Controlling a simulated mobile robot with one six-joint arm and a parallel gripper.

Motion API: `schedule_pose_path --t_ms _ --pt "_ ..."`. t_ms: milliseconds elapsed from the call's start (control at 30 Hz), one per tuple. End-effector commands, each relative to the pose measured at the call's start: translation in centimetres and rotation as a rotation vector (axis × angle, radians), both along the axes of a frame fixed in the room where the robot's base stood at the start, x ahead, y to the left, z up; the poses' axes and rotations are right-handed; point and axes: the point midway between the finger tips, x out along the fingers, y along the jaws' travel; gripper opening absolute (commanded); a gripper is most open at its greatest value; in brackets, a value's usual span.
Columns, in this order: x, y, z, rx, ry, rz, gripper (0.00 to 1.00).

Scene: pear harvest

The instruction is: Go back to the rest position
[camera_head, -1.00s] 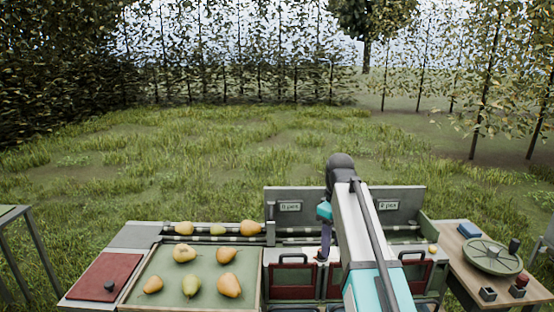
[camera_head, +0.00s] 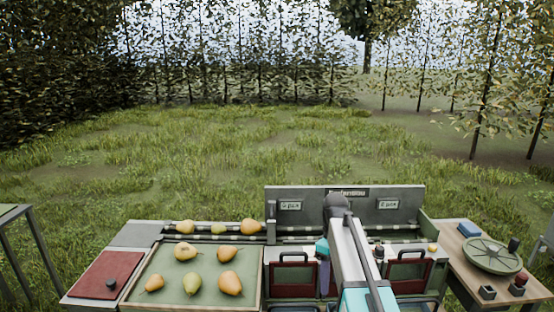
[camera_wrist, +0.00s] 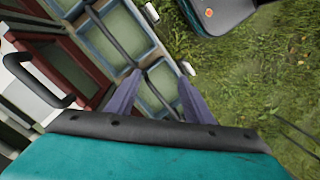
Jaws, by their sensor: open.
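My gripper (camera_wrist: 158,98) shows in the wrist view with its two purple-grey fingers spread apart and nothing between them. It hangs over the pale green compartments (camera_wrist: 102,47) of the sorting station, with grass beyond. In the head view my arm reaches over the right half of the station, and its teal wrist is beside a dark red crate with a black handle (camera_head: 292,277). The fingertips are mostly hidden there. Several pears (camera_head: 229,282) lie on the green tray (camera_head: 167,303) to the left, apart from my arm.
More pears (camera_head: 249,226) rest on the conveyor behind the tray. A grey back panel (camera_head: 350,208) with labels stands behind my arm. A second red crate (camera_head: 408,274) is to its right. A side table with a round green dial (camera_head: 491,256) stands at the far right. Above the station is clear.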

Motion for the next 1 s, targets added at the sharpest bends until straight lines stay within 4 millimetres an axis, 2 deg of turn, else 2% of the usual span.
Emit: schedule_pose_path --t_ms 33,400,667,1000 --pt "-0.7 0.0 -1.7 0.000 0.025 0.000 0.47" --pt "-5.5 0.0 -11.6 -0.002 0.158 -0.005 0.47" --pt "-9.5 0.0 -18.0 -0.009 0.236 -0.028 0.47" --pt "-15.7 0.0 -25.7 -0.029 0.324 -0.079 0.47"
